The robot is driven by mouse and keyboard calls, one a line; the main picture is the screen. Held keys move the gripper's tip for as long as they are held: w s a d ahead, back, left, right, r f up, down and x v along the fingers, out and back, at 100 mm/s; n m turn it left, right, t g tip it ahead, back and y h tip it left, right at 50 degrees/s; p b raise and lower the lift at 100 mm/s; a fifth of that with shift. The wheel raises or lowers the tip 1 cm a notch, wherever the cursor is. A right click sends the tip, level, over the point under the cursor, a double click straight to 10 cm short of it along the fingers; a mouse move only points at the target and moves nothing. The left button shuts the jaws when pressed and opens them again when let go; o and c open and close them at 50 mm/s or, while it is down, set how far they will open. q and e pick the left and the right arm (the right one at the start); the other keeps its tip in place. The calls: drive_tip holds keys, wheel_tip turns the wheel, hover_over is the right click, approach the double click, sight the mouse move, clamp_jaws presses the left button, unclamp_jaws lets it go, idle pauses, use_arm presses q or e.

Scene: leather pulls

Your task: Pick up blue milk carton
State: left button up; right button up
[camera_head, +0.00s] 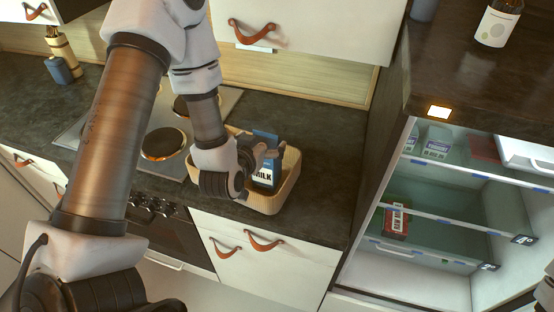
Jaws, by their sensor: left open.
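The blue milk carton (265,172) stands in a light wooden tray (290,178) on the dark counter, its white label reading MILK. My left gripper (262,152) is at the carton, with its fingers around the upper part. The fingers are open; whether they touch the carton cannot be told. The wrist hides the left side of the tray. Of my right arm only a small part may show at the lower right edge; its gripper is not seen.
A stove with round burners (163,143) lies left of the tray. At right an open fridge (440,200) holds several cartons and a red box (396,221) on its shelves. A bottle (497,22) stands on top. White cabinets with leather pulls (264,241) sit below and above the counter.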

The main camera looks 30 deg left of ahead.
use_arm(q)
drive_tip(key=p+x, duration=0.2)
drive_tip(key=shift+w+p, duration=0.3)
drive_tip(key=shift+w, duration=0.05)
drive_tip(key=x, duration=0.3)
drive_tip(key=shift+s+f, duration=0.2)
drive_tip(key=shift+f, duration=0.1)
drive_tip(key=shift+s+r, duration=0.1)
drive_tip(key=shift+s, duration=0.15)
drive_tip(key=c, duration=1.9)
drive_tip(key=shift+o, duration=0.2)
drive_tip(key=shift+w+r, duration=0.1)
